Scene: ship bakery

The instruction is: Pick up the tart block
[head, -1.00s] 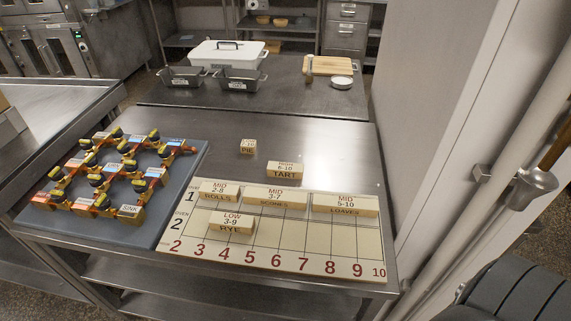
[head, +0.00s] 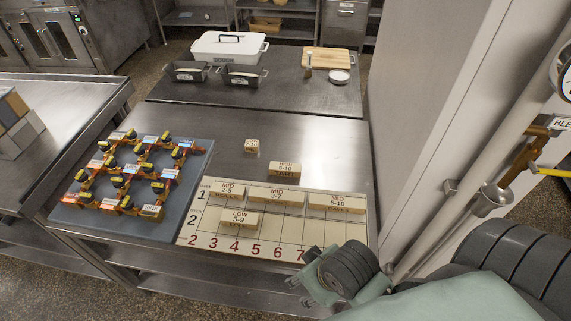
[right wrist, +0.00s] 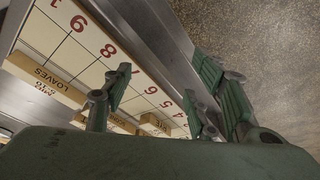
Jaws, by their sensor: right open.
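The tart block (head: 284,169) is a wooden block with dark lettering. It lies on the steel table, just behind the number board (head: 262,241). My right gripper (head: 300,285) is open and empty in the head view, over the front right edge of the board, well in front of the tart block and to its right. In the right wrist view its spread fingers (right wrist: 160,95) show above the board and the table's front edge. My left gripper is not in view.
The rolls (head: 227,190), scones (head: 275,196), loaves (head: 337,203) and rye (head: 239,218) blocks lie on the board. A small block (head: 252,146) stands behind it. A dark panel with valves (head: 130,175) lies left. Bare steel surrounds the tart block's back and right.

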